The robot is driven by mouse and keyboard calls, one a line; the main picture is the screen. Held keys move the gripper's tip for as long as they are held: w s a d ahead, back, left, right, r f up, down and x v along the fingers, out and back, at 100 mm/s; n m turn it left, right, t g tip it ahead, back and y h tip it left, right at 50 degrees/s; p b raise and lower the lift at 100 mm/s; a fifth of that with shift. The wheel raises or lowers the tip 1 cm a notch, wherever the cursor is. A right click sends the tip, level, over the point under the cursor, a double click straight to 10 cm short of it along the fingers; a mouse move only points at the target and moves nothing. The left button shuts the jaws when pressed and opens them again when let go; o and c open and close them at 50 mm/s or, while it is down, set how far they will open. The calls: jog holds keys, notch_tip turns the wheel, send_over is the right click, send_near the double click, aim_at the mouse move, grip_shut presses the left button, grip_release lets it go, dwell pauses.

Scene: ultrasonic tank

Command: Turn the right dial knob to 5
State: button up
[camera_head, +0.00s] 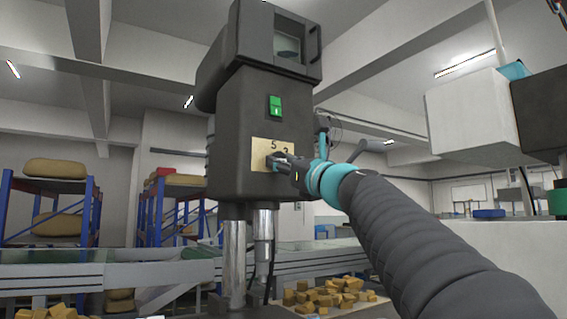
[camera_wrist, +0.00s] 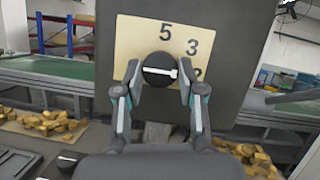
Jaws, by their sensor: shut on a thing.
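A round black dial knob (camera_wrist: 158,66) with a white pointer line sits on a cream dial plate (camera_wrist: 128,38). The pointer lies nearly level, its wider end to the right, below the 3. The plate shows a 5 above the knob, a 3 at upper right and a partly hidden figure at lower right. My gripper (camera_wrist: 159,78) is shut on the knob, one finger on each side. In the head view, the dial plate (camera_head: 260,150) is on the dark machine's front, and my gripper (camera_head: 278,161) reaches it from the right, mostly covering the knob.
The dark machine (camera_head: 230,130) has a green switch (camera_head: 275,106) above the plate and stands on metal columns (camera_head: 234,260). Several yellowish blocks (camera_head: 328,291) lie below. A black knob-like part (camera_wrist: 68,160) shows at lower left in the wrist view. A white box (camera_head: 470,120) is at right.

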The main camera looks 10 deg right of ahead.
jog(key=shift+n, duration=0.6)
jog(key=n+g+y, duration=0.1)
jog(key=n, duration=0.2)
jog(key=n+g+y+p, duration=0.1)
jog(key=n+g, duration=0.1)
jog(key=n, duration=0.2)
jog(key=n+g+y+p, duration=0.1)
jog(key=n, duration=0.3)
jog(key=shift+w+d+r, duration=0.15)
jog(key=shift+d+r, duration=0.15)
jog(key=shift+r, duration=0.05)
jog(key=n+g+p, duration=0.1)
jog(key=n+g, duration=0.1)
jog(key=n, duration=0.3)
jog(key=shift+p, duration=0.3)
jog(key=shift+r+n+g+h, duration=0.1)
jog(key=shift+n+g+h, duration=0.45)
jog(key=shift+n, duration=1.35)
jog(key=shift+g, duration=0.25)
jog(key=o, duration=1.1)
jog(key=shift+o, duration=0.2)
